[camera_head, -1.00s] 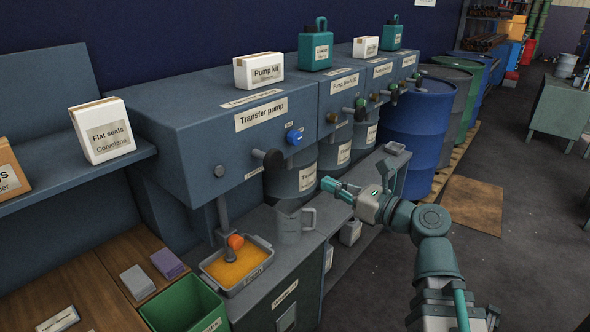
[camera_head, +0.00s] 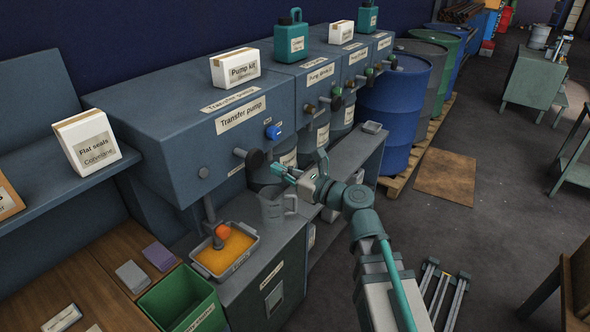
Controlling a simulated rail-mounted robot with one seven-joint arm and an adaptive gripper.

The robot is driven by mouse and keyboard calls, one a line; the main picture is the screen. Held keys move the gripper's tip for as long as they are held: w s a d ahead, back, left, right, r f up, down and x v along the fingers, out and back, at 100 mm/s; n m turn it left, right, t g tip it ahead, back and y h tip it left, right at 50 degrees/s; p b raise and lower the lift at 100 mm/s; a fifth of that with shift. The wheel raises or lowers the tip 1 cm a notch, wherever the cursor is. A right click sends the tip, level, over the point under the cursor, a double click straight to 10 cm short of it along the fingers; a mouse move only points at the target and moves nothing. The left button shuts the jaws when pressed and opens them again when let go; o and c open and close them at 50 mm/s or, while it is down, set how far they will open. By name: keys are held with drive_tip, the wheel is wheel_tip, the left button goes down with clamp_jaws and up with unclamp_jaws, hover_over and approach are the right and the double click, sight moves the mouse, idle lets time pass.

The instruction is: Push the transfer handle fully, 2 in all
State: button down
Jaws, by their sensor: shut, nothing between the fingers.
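The transfer pump housing (camera_head: 185,150) is a blue-grey box with a "Transfer pump" label on its sloped front. A dark round-ended handle (camera_head: 254,158) sticks out from its front face, below the label. A smaller blue knob (camera_head: 273,132) sits above and to the right of it. My gripper (camera_head: 278,169) is shut and empty. Its fingertips point left toward the dark handle and appear just right of and below its knob. I cannot tell whether they touch it.
A grey jug (camera_head: 272,208) stands on the cabinet below my gripper. Left of it, a tray of orange liquid (camera_head: 235,251) sits under a spout with an orange tip (camera_head: 223,231). A green bin (camera_head: 180,300) is in front. Blue drums (camera_head: 392,105) stand at right.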

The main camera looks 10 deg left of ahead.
sight(258, 160)
drive_tip(key=shift+p+x, duration=0.6)
drive_tip(key=shift+x, duration=1.8)
drive_tip(key=shift+a, duration=0.1)
drive_tip(key=x, duration=0.5)
drive_tip(key=shift+w+a, duration=0.2)
drive_tip(key=shift+r, duration=0.1)
drive_tip(key=b+v, duration=0.1)
drive_tip(key=v, duration=1.3)
drive_tip(key=shift+b, duration=0.4)
drive_tip(key=shift+d, duration=0.25)
